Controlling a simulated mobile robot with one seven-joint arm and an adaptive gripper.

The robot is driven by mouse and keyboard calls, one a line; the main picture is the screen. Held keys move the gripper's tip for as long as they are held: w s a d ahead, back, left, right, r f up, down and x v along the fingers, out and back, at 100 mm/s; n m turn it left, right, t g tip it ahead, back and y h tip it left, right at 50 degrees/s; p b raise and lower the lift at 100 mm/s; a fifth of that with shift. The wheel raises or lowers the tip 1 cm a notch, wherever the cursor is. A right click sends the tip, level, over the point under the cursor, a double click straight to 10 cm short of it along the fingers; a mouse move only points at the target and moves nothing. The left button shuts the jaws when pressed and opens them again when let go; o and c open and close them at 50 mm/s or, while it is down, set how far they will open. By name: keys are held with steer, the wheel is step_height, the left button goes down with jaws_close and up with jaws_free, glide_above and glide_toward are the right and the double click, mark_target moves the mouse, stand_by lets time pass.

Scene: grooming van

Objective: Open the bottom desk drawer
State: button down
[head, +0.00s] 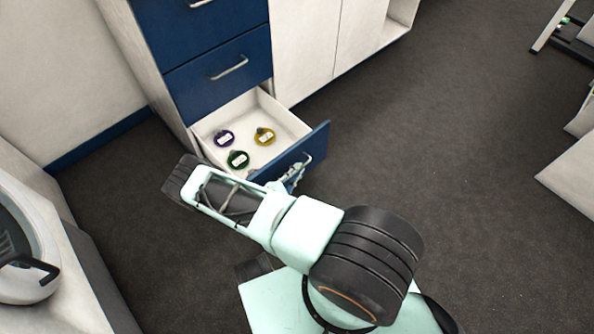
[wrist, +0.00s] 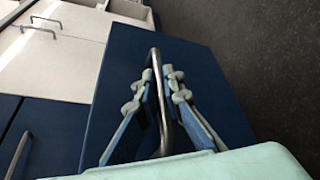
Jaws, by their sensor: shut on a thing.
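The bottom desk drawer (head: 294,112) is pulled well out from the desk in the head view. Its white inside shows, with a purple tag (head: 224,138), a green tag (head: 238,159) and a yellow tag (head: 264,136) lying on its floor. Its blue front (head: 318,143) also fills the middle of the wrist view (wrist: 215,75). My gripper (head: 296,172) is at this front, partly hidden by my arm. In the wrist view my gripper (wrist: 162,85) has its fingers on either side of the metal bar handle (wrist: 153,62), shut on it.
The blue drawer above (head: 221,75) is closed, with its own handle (head: 229,68). White cabinet doors (head: 316,40) stand to the right. A white rounded appliance (head: 25,255) is at the left edge. Dark carpet (head: 440,130) is clear on the right.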

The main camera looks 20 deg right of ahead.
stand_by(0.4)
steer(key=c, duration=2)
jaws_free()
steer(key=shift+c, duration=0.2)
steer(key=shift+r, duration=0.1)
step_height(320, 180, up, 10)
